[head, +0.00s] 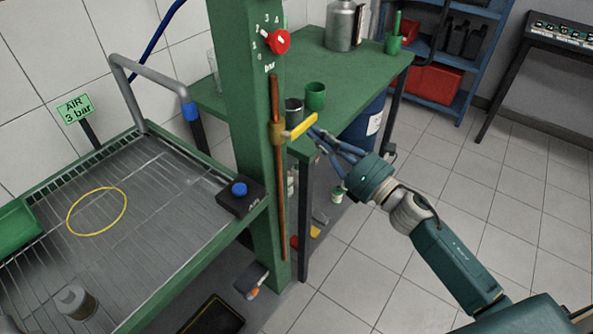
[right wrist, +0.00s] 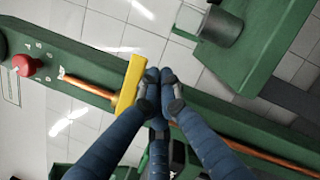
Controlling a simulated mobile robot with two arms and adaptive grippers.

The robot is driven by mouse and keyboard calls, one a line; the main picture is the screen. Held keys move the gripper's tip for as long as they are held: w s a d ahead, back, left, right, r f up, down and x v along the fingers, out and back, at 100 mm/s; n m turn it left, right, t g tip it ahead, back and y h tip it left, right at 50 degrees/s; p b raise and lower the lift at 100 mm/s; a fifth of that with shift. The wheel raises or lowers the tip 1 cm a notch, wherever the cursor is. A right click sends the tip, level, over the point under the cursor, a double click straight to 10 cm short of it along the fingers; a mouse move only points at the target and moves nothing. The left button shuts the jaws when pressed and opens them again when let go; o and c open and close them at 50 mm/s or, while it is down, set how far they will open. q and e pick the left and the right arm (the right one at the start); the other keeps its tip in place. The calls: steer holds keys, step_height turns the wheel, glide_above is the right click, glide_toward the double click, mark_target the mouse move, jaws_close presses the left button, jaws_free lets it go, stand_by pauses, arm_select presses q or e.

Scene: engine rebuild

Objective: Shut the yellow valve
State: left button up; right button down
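The yellow valve handle (head: 301,127) sits on a copper pipe (head: 275,180) on the green post. It sticks out sideways, across the pipe, towards the right. In the right wrist view the yellow handle (right wrist: 129,84) also lies across the pipe. My right gripper (head: 315,134) is just below and beside the handle's free end. In the right wrist view the blue fingers of the right gripper (right wrist: 161,88) come together at their tips, right beside the handle. No handle shows between them; I cannot tell whether they touch it. My left gripper is not in view.
A red knob (head: 275,41) is higher on the green post (head: 250,110). A green table (head: 340,75) behind carries a green cup (head: 316,96) and a dark metal cup (head: 293,110) near the handle. A wash tray (head: 150,230) stands left. Tiled floor is free at right.

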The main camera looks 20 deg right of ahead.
steer(key=v, duration=1.2)
steer(key=shift+f, duration=0.1)
stand_by(0.4)
